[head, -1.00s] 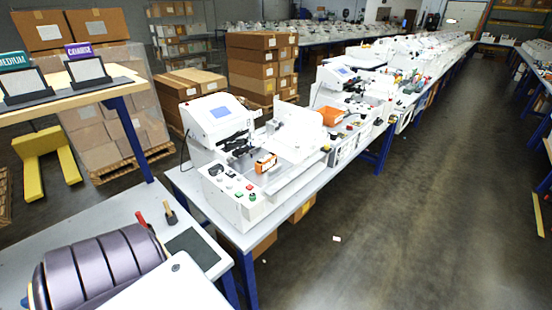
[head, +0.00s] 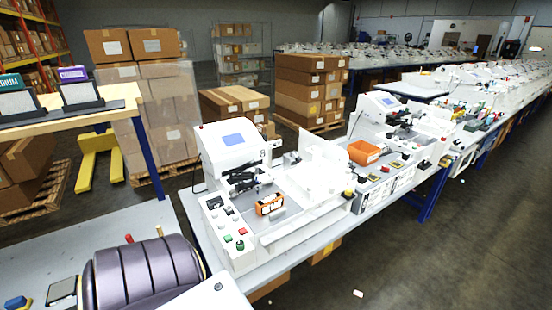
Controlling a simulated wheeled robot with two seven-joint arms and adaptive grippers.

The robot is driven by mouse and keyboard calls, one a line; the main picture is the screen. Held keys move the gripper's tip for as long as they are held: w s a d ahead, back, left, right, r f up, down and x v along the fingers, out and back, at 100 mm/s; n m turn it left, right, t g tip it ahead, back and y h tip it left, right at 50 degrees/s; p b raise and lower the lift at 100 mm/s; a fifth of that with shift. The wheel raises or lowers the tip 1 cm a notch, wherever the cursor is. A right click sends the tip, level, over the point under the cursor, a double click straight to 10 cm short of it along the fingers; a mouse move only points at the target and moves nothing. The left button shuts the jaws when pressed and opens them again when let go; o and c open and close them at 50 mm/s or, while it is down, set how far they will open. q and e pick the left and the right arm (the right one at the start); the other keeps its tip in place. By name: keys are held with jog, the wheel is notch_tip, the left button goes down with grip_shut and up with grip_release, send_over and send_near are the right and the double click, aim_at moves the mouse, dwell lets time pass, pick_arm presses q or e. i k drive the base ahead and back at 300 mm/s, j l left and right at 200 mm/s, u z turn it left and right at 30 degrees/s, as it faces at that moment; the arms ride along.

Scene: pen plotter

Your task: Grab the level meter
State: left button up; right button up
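A small orange-framed device (head: 270,204) stands on the bed of the nearest white machine (head: 245,225), right of centre-left in the head view. It may be the level meter, but it is too small to be sure. Dark parts of the machine sit just behind and left of it. Neither of my grippers is in view, and nothing is seen touching the device.
The machine stands on a long bench (head: 205,226) with more white machines and an orange bin (head: 364,152) behind. A dark purple ribbed object (head: 145,277) is at the lower left. Stacked cartons (head: 310,90) stand behind the bench. Open floor (head: 450,250) lies at right.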

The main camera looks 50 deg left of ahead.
aim_at(268, 205)
jog(key=i+l+u, duration=0.1)
jog(key=i+u, duration=0.2)
jog(key=i+l+u, duration=0.2)
jog(key=i+u, duration=0.15)
jog(key=i+l+u, duration=0.2)
jog(key=u, duration=0.15)
jog(key=i+l+u, duration=0.55)
jog(key=u, duration=0.2)
jog(key=i+l+u, duration=0.15)
jog(key=l+u, duration=0.2)
jog(key=l, duration=0.15)
jog(key=i+l+u, duration=0.1)
jog(key=l+u, duration=1)
jog(key=l, duration=0.2)
jog(key=l+u, duration=0.2)
jog(key=l, duration=0.25)
jog(key=k+l+u, duration=0.2)
jog(key=l, duration=0.2)
jog(key=i+l, duration=0.05)
